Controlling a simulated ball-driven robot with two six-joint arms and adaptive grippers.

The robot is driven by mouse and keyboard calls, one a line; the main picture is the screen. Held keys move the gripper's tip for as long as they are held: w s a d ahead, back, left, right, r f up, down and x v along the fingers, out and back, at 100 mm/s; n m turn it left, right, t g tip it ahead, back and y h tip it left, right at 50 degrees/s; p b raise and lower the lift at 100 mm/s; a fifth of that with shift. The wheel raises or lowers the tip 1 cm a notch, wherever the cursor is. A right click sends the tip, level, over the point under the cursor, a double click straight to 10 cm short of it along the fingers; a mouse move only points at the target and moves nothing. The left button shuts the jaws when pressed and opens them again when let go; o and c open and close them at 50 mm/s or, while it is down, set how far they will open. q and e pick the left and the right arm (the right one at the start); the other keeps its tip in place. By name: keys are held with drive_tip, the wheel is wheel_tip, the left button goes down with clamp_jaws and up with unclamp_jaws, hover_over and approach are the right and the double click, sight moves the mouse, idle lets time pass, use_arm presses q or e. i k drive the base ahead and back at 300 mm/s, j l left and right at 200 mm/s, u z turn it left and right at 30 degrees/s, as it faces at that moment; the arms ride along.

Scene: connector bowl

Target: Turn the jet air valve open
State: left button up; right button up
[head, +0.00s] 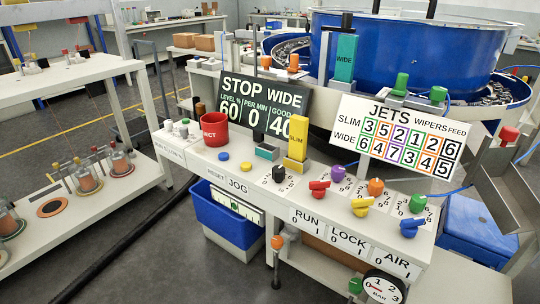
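A blue lever knob (411,227) sits on the right end of the console's sloping top, above a white label (396,262) reading AIR with 0 and 1. Which mark the knob points to is too small to tell. A round pressure gauge (383,288) marked BAR is below that label, its red needle near the 0 side. No label names a jet air valve. Neither of my grippers can be made out in the head view.
A red lever knob (319,188) and a yellow one (361,205) are left of the blue knob, by RUN and LOCK. Purple (338,173), orange (375,187) and green (417,203) dials stand behind. A JETS board (397,137) rises behind them. A blue bin (225,217) is underneath.

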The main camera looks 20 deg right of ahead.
sight(410, 228)
drive_tip(key=k+l+z, duration=0.15)
drive_tip(key=z, duration=1.1)
drive_tip(key=k+l+u, duration=0.2)
drive_tip(key=l+u, duration=0.2)
drive_tip(key=k+l+u, duration=0.3)
drive_tip(key=l+u, duration=0.15)
drive_tip(key=k+l+u, duration=0.4)
drive_tip(key=i+j, duration=0.1)
drive_tip(key=i, duration=0.5)
